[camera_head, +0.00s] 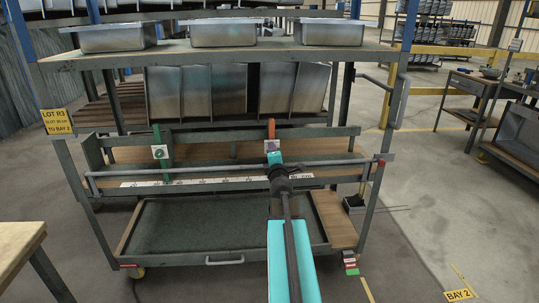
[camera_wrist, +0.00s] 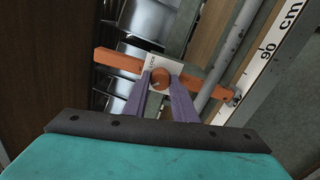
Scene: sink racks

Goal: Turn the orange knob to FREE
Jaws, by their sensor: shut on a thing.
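The orange knob (camera_wrist: 161,76) is round and sits on a pale plate (camera_wrist: 150,62) on an orange bar (camera_wrist: 118,61) in the wrist view. Small lettering on the plate looks like LOCK; no FREE mark is readable. My gripper (camera_wrist: 162,84) has its two purple fingers shut on the knob, one on each side. In the head view the orange divider (camera_head: 271,127) stands up from the rack, with its pale plate (camera_head: 271,146) just above my gripper (camera_head: 275,160). The knob itself is hidden there by my gripper.
A green divider (camera_head: 156,137) with a round green knob stands farther left on the same rail (camera_head: 110,174). A white scale (camera_head: 190,181) in cm runs along the front. Metal bins (camera_head: 222,32) stand on the shelf above. A lower tray (camera_head: 190,225) lies below.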

